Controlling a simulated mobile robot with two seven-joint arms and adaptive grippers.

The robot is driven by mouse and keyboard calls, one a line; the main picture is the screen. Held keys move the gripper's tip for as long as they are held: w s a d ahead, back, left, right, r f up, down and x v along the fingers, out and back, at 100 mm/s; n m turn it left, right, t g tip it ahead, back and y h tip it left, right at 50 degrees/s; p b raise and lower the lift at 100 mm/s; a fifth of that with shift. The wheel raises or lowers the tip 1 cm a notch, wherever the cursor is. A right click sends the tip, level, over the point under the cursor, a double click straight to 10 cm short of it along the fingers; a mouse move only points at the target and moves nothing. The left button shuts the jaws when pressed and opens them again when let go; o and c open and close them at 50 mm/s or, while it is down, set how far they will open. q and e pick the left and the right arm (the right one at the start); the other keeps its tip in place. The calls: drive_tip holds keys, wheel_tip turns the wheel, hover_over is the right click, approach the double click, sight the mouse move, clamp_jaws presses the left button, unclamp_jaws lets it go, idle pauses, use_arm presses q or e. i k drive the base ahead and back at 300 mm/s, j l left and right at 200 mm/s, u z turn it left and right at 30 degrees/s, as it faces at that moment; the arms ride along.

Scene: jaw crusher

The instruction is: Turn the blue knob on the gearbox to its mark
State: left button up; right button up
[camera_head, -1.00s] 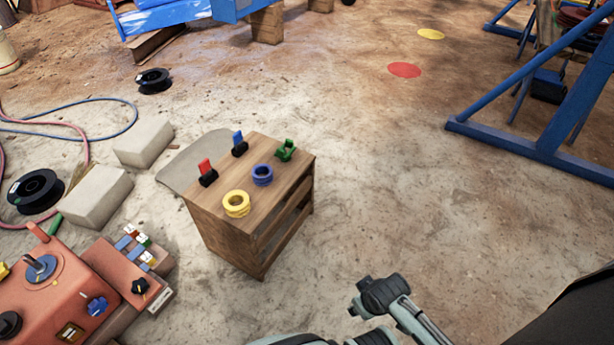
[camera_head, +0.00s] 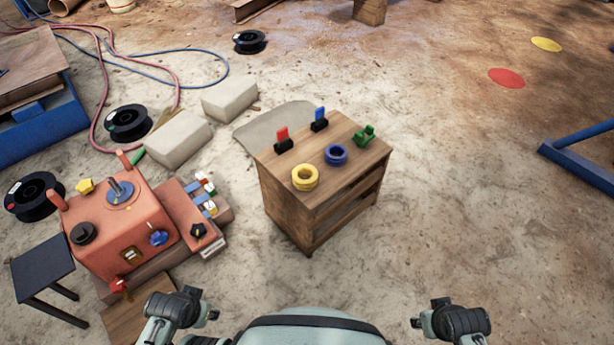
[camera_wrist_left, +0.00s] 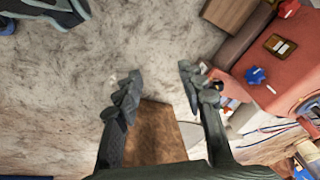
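The orange gearbox (camera_head: 112,222) stands on the ground at the left in the head view. The knob also shows at the upper right in the left wrist view (camera_wrist_left: 255,75). In the head view my left arm's end is at the bottom, right of and below the gearbox. My right arm's end (camera_head: 450,320) is at the bottom right; its fingers are unclear.
A wooden stand (camera_head: 330,180) with coloured rings and switches stands right of the gearbox. A black stool (camera_head: 42,268) is at its left. Pale blocks (camera_head: 178,140) and cable reels lie behind.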

sight(159, 239)
drive_tip(key=u, duration=1.45)
